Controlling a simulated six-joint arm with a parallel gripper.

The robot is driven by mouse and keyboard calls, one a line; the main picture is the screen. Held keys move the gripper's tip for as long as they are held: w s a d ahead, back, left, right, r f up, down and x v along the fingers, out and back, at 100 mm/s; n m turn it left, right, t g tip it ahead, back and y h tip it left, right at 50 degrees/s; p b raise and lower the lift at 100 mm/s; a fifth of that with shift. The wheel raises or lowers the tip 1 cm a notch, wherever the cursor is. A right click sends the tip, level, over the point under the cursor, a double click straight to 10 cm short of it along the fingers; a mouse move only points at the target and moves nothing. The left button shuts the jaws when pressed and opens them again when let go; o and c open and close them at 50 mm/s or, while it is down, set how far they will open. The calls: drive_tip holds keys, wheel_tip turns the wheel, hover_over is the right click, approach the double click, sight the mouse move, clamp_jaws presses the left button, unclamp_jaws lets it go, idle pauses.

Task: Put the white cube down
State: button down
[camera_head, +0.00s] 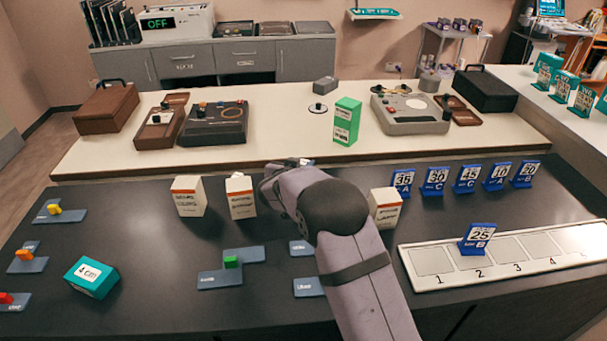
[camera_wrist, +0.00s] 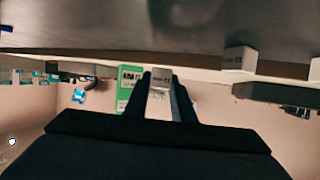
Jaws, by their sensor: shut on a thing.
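In the wrist view my gripper (camera_wrist: 162,90) is shut on the white cube (camera_wrist: 160,79). The cube is pale with a small dark marking and sits between the two dark fingers. In the head view my gripper (camera_head: 272,185) is over the far part of the dark table (camera_head: 150,270), between two white boxes, and largely covered by my own arm. The cube cannot be made out there. I cannot tell whether the cube touches the table.
Blue number signs (camera_head: 434,181) stand behind a numbered white strip (camera_head: 500,254). A teal box (camera_head: 91,277) lies front left. A green box (camera_head: 345,121) stands on the pale counter (camera_head: 270,128).

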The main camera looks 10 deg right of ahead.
drive_tip(key=shift+f, duration=1.6)
drive_tip(key=shift+f, duration=0.15)
drive_tip(key=c, duration=1.5)
unclamp_jaws()
drive_tip(key=v, duration=1.2)
drive_tip(key=shift+d+r, duration=0.1)
drive_tip(key=shift+r, duration=0.15)
